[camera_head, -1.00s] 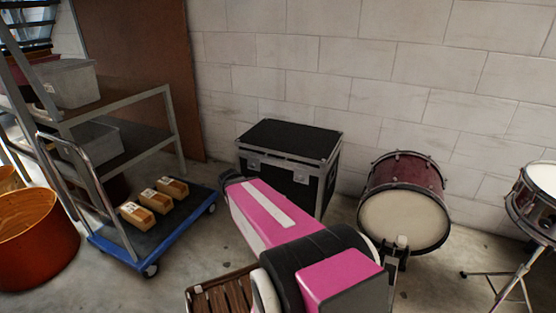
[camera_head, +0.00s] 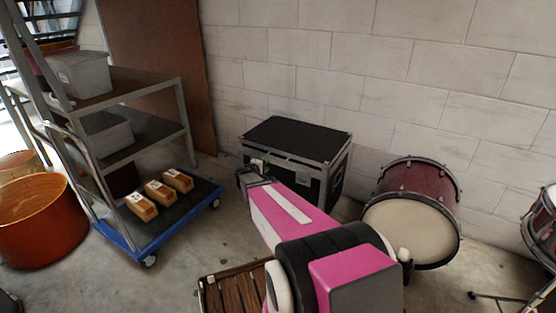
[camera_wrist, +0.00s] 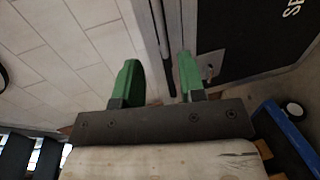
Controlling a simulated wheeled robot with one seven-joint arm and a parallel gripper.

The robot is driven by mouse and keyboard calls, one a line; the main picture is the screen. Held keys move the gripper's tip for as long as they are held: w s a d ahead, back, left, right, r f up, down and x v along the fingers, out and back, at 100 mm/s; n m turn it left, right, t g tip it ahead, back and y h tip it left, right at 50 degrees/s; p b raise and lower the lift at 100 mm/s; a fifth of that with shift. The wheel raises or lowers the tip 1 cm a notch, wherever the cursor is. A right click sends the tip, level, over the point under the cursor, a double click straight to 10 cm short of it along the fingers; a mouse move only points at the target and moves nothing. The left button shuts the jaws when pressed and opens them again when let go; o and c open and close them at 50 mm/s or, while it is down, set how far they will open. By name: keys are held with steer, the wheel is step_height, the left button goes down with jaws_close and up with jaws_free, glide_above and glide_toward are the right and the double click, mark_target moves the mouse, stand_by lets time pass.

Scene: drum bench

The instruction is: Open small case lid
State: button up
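The small case (camera_head: 297,137) is a black box with metal edges, standing on the floor against the block wall. Its lid is closed. My gripper (camera_head: 250,170) is at the case's front left, by the left latch area, which it partly hides. In the wrist view, my gripper's two green fingers (camera_wrist: 160,80) stand apart with a gap between them. The metal edge of the case (camera_wrist: 164,30) shows beyond this gap, and a metal latch plate (camera_wrist: 208,66) lies by the right finger. I cannot tell whether a finger touches the case.
A blue-edged trolley (camera_head: 150,240) with several small boxes stands left of the case, before a shelf rack (camera_head: 150,88). A red drum (camera_head: 412,215) stands to the right. A slatted wooden piece (camera_head: 235,292) is at the front. Floor between trolley and case is clear.

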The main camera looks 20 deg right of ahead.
steer(key=x, duration=1)
steer(key=shift+w+d, duration=0.15)
steer(key=shift+d, duration=0.05)
jaws_close()
